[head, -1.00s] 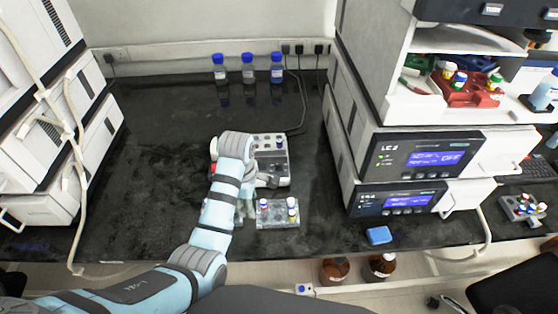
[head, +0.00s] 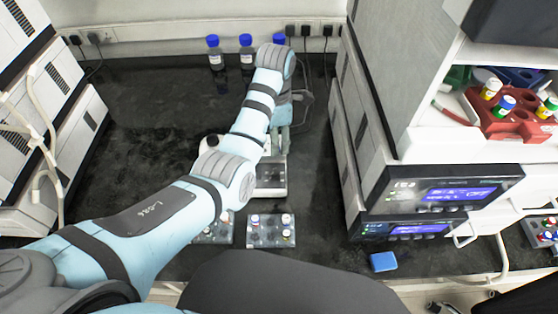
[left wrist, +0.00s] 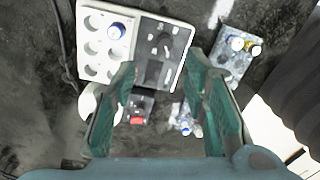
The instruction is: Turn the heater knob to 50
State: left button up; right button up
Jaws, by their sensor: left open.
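The heater (head: 271,192) is a white block on the black bench, partly hidden by my left arm in the head view. My right gripper is not in view.
A clear rack (head: 270,243) with capped vials stands in front of the heater, another (head: 215,238) to its left. Blue-capped bottles (head: 214,55) line the back wall. Stacked instruments (head: 440,188) stand at right, a blue block (head: 383,262) before them. Bench left of my arm is clear.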

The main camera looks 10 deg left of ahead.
pick_arm(q)
jog(key=b, duration=0.2)
send_over(275, 172)
jog(key=f, duration=0.6)
jog(key=shift+s+f, duration=0.3)
jog(key=f, duration=0.4)
jog(key=f+b, duration=0.1)
jog(key=shift+w+f, duration=0.4)
jog(key=shift+f, duration=0.3)
jog(key=shift+s+r, duration=0.1)
jog(key=shift+s, duration=0.05)
grip_shut()
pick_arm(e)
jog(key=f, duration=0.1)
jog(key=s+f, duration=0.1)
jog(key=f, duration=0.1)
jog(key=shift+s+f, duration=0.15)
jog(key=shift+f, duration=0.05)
